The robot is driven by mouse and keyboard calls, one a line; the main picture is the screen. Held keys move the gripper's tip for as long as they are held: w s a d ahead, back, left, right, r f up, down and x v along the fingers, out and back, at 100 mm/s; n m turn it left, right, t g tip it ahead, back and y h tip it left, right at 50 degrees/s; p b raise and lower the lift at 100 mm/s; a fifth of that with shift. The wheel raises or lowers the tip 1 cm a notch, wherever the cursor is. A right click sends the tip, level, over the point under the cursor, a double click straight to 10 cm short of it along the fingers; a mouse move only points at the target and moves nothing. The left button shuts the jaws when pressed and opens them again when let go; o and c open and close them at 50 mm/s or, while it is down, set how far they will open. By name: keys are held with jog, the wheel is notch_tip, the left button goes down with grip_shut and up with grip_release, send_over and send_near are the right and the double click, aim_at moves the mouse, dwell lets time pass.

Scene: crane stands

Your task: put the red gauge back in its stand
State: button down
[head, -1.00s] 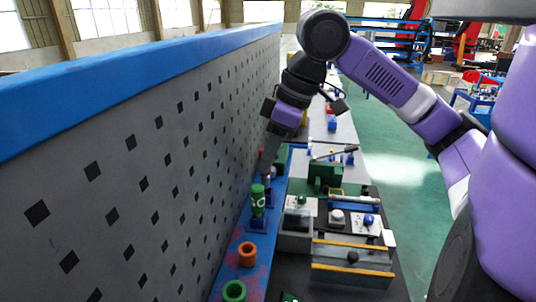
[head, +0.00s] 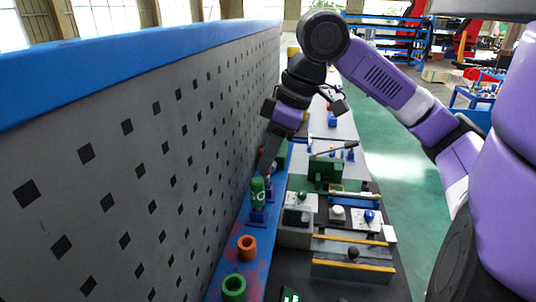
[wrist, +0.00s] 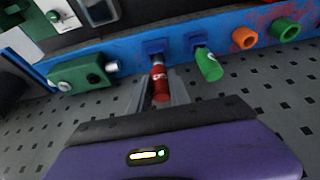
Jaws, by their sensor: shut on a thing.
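The red gauge (wrist: 160,86) is a red cylinder with a grey end, held between the two fingers of my gripper (wrist: 162,92) in the wrist view. Its grey end points at a blue stand (wrist: 155,47) on the blue ledge. I cannot tell whether that end is inside the stand or just before it. A green gauge (wrist: 209,65) sits in the neighbouring blue stand (wrist: 199,44). In the head view my gripper (head: 268,166) is just behind the green gauge (head: 257,191), and the red gauge is mostly hidden there.
An orange ring (head: 247,247) and a green ring (head: 233,287) stand on the ledge nearer me. A grey perforated panel (head: 150,165) rises along the left. A green block with a knob (wrist: 82,74) is on the other side of the red gauge. A cluttered bench lies right of the ledge.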

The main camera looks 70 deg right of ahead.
jog(key=shift+f+b, duration=0.45)
jog(key=shift+f, duration=0.4)
jog(key=c, duration=1.1)
grip_release()
jog(key=shift+c, duration=0.2)
jog(key=p+v, duration=0.4)
jog(key=v, duration=0.1)
jog(key=v, duration=0.7)
jog(key=shift+r+b, duration=0.4)
jog(key=shift+b, duration=0.05)
jog(key=shift+s, duration=0.15)
